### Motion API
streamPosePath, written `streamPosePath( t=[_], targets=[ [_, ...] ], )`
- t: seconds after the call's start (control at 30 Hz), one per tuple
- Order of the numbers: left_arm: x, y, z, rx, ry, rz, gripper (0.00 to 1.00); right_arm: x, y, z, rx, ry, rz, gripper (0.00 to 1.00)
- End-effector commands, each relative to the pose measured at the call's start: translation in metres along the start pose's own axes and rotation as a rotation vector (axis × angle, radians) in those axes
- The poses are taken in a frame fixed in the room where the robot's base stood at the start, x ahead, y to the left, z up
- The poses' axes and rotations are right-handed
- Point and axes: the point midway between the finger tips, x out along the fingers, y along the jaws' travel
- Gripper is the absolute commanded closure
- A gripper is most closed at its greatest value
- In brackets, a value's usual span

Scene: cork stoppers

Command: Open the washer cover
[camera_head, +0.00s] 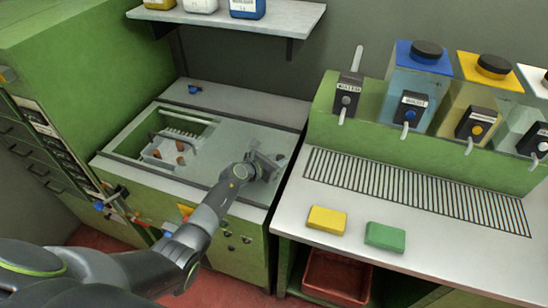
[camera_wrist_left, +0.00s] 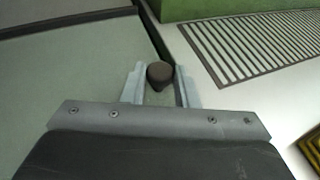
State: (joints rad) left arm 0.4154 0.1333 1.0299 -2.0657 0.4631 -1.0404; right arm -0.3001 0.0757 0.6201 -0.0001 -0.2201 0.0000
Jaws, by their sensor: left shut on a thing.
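The washer (camera_head: 236,228) is a green machine with a grey top. Its grey flat cover (camera_head: 232,140) lies over the right part of the top, and it also shows in the left wrist view (camera_wrist_left: 70,80). On the left, an open gap shows a light basket (camera_head: 160,152) with brown corks (camera_head: 181,148) inside. My left gripper (camera_head: 268,163) is over the cover's right end. In the left wrist view its two fingers (camera_wrist_left: 160,88) are shut on a dark round knob (camera_wrist_left: 159,72) on the cover. My right gripper is not in view.
A counter (camera_head: 420,265) on the right holds a yellow sponge (camera_head: 327,220), a green sponge (camera_head: 385,236) and a slotted drain grate (camera_head: 420,190). Dispensers with coloured lids stand behind it. A shelf (camera_head: 240,17) with containers hangs above the washer.

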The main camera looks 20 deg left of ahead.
Motion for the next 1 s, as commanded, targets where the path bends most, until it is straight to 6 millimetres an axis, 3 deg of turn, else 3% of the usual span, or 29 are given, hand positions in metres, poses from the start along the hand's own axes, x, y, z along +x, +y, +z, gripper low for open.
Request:
streamPosePath(
  t=[0.1, 0.27, 0.3, 0.43, 0.77, 1.0],
  targets=[
    [0.000, 0.000, 0.000, -0.002, -0.001, 0.001, 1.00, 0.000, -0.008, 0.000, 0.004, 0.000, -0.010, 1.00],
    [0.000, -0.001, -0.001, -0.003, -0.001, 0.000, 1.00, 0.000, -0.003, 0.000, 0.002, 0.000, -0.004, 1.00],
    [0.000, -0.001, -0.001, -0.003, -0.001, 0.000, 0.69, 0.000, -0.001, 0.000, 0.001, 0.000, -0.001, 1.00],
    [0.000, -0.001, 0.000, -0.003, 0.000, 0.000, 0.53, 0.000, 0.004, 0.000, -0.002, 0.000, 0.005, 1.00],
    [-0.002, 0.000, 0.000, -0.003, 0.000, 0.000, 0.53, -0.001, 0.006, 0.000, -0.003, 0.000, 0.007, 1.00],
    [-0.027, 0.000, 0.001, -0.002, 0.000, 0.000, 0.53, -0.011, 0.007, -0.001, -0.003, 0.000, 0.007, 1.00]
  ],
)
